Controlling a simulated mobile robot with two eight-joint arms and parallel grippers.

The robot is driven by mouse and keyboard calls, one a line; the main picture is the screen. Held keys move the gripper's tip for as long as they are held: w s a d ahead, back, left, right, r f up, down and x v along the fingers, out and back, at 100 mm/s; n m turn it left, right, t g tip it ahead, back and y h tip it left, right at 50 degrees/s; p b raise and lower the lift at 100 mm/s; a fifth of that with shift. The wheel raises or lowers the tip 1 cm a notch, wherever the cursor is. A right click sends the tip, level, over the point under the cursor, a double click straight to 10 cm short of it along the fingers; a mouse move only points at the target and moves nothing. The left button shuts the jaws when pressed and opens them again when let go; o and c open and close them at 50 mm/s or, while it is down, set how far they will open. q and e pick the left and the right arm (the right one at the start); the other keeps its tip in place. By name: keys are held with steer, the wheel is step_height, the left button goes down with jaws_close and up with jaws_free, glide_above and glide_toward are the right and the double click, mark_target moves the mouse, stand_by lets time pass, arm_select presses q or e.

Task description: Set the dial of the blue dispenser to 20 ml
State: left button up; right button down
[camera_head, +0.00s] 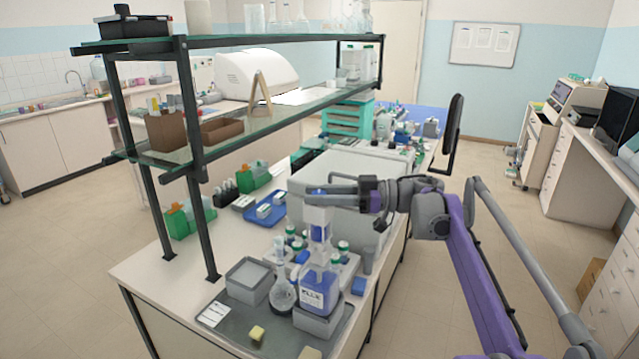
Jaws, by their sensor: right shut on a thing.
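My right gripper (312,194) reaches in from the right at the upper part of the pump head. It is shut on the upper part of the dispenser, with its fingers level on either side. The dial and its scale are too small and partly covered by the fingers, so I cannot read the setting. My left gripper is out of view.
A grey tray (232,332) holds a grey box (249,281) and a round flask (283,294) close to the dispenser. Small green-capped bottles stand behind it. A glass shelf (250,120) overhangs the bench at left. A large white box (350,180) stands behind the gripper.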

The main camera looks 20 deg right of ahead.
steer(key=n+g+p, duration=0.1)
steer(key=g, duration=0.1)
steer(key=n+g+y+p, duration=0.1)
steer(key=g, duration=0.1)
steer(key=shift+w+r+n, duration=0.1)
steer(key=shift+r+n, duration=0.05)
steer(key=shift+n, duration=0.25)
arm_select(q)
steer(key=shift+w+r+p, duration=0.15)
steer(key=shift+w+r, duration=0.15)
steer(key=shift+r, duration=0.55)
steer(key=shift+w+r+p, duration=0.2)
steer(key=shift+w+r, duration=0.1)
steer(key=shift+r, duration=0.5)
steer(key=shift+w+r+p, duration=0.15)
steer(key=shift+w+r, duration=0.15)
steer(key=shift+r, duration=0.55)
arm_select(e)
steer(key=shift+n+g+y, duration=0.3)
steer(key=shift+n+g, duration=0.3)
steer(key=shift+g, duration=0.5)
steer(key=c, duration=0.5)
jaws_free()
